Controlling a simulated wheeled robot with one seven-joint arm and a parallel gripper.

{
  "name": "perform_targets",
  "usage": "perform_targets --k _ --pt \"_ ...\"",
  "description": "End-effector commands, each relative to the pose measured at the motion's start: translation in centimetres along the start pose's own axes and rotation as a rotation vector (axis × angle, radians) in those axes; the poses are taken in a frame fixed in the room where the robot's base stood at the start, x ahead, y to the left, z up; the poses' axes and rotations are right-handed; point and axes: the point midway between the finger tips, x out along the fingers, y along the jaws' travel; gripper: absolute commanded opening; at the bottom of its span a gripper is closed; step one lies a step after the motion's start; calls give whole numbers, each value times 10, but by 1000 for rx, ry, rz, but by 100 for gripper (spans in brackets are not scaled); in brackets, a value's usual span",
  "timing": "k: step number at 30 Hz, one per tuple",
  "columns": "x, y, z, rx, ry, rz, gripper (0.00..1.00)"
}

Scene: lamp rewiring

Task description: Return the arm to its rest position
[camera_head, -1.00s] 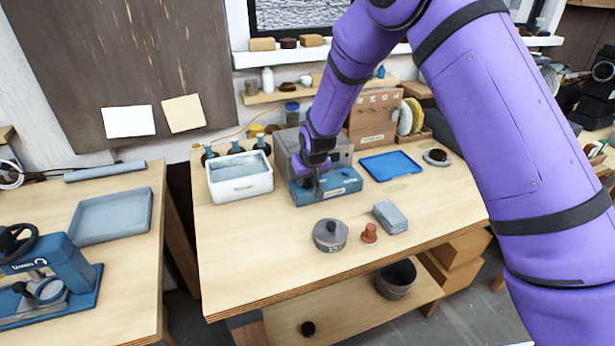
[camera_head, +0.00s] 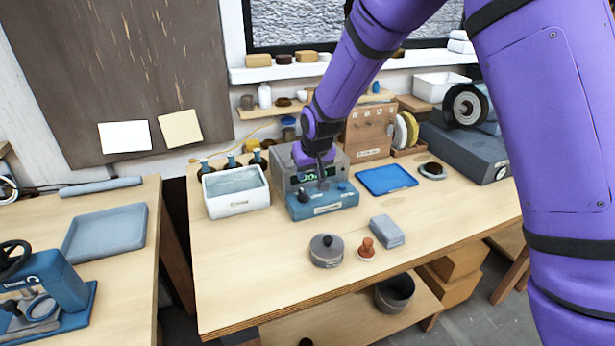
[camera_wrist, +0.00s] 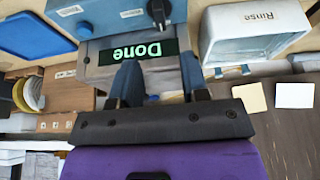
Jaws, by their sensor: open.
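My purple arm reaches over the workbench (camera_head: 270,270) from the right. My gripper (camera_head: 322,180) points down just above the blue-fronted box machine (camera_head: 325,203) at the back of the bench. In the wrist view my gripper (camera_wrist: 160,85) shows two separate dark fingers with nothing between them. Beyond them the machine's display (camera_wrist: 138,52) reads "Done" in green, beside a black knob (camera_wrist: 158,12). I cannot tell from these views how close the fingertips are to the machine.
A white bin (camera_head: 236,193), labelled "Rinse" in the wrist view, stands left of the machine; a blue tray (camera_head: 386,180) lies right. A round lidded pot (camera_head: 326,250), a reddish stamp-like piece (camera_head: 366,247) and a grey block (camera_head: 387,231) lie in front. The bench's front left is clear.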

Motion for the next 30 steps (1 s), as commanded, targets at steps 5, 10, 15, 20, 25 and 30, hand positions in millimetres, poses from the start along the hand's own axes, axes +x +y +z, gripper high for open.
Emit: perform_targets --k 5,10,15,20,25,30 --pt "-2 0 0 0 0 0 42" --pt "-2 0 0 0 0 0 42" --pt "-22 9 0 13 5 0 42" --pt "-74 32 7 46 13 -1 42" --pt "-136 59 25 85 20 2 42" --pt "-193 82 51 119 28 8 42"
